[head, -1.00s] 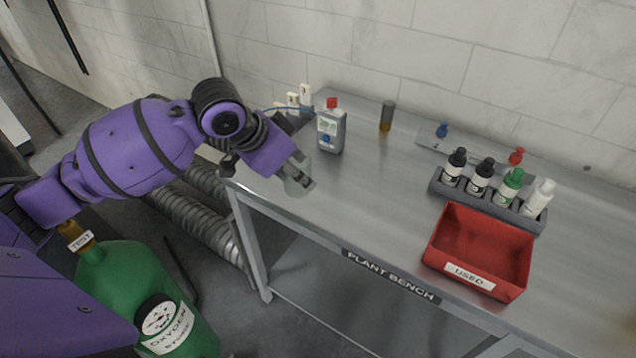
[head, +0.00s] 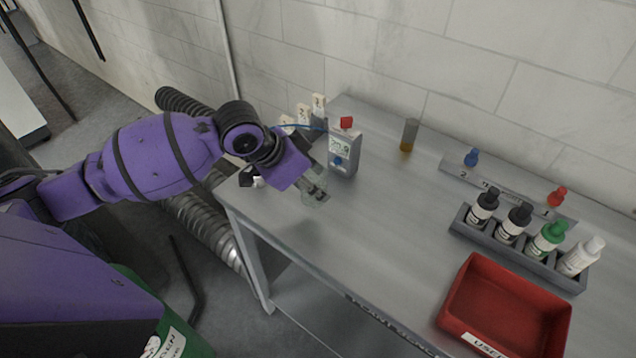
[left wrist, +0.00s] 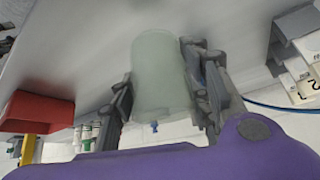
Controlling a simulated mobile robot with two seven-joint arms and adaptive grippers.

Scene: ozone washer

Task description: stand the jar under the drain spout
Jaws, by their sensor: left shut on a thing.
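My left gripper (head: 313,190) is shut on a small translucent, pale greenish jar (head: 318,200). In the head view they are over the left end of the steel bench, in front of the grey meter. The left wrist view shows the jar (left wrist: 160,78) between the two fingers of my left gripper (left wrist: 165,95). I cannot tell whether the jar touches the bench top. No drain spout can be made out in either view. My right gripper is not in view.
The steel bench (head: 385,240) carries a grey meter (head: 345,150), an amber vial (head: 408,136), a rack (head: 515,252) of dropper bottles and a red bin (head: 505,310). Ribbed hose (head: 205,225) lies left of the bench. The bench's middle is clear.

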